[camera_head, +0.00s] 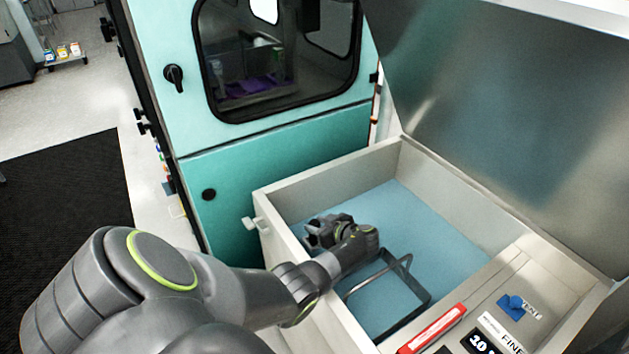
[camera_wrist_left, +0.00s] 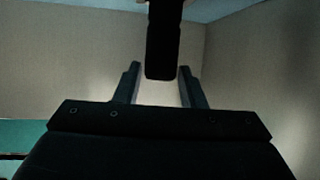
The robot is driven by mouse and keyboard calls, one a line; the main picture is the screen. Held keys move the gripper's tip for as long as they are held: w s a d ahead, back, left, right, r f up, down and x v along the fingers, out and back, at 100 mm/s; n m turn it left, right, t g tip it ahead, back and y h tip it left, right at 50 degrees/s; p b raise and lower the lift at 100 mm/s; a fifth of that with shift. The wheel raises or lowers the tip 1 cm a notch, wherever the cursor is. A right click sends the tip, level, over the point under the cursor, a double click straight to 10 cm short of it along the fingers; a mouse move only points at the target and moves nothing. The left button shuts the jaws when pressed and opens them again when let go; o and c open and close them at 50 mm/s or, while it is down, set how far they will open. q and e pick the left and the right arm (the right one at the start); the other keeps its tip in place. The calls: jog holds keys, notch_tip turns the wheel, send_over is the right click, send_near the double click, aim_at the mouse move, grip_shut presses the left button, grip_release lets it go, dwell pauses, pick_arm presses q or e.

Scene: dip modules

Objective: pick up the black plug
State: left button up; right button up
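A dark, upright block, which looks like the black plug (camera_wrist_left: 164,42), shows at the top middle of the left wrist view. Its lower end hangs between the fingertips of my left gripper (camera_wrist_left: 159,80). The two fingers stand apart, with a lit gap below the block; I see no clear grip on it. In the head view my left gripper (camera_head: 318,234) is inside the open light-grey basin (camera_head: 325,189), near its left wall. I cannot pick out the plug there; the gripper may hide it. My right gripper is not in view.
A dark wire frame (camera_head: 423,299) stands in the basin beside my left wrist. The raised metal lid (camera_head: 510,110) rises behind on the right. A teal cabinet (camera_head: 270,165) is close on the left. A blue knob (camera_head: 514,306) and red label (camera_head: 432,329) are on the front panel.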

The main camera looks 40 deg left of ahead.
pick_arm(q)
grip_shut()
jog(key=shift+r, duration=0.1)
notch_tip(320, 180, up, 10)
dwell(1.0)
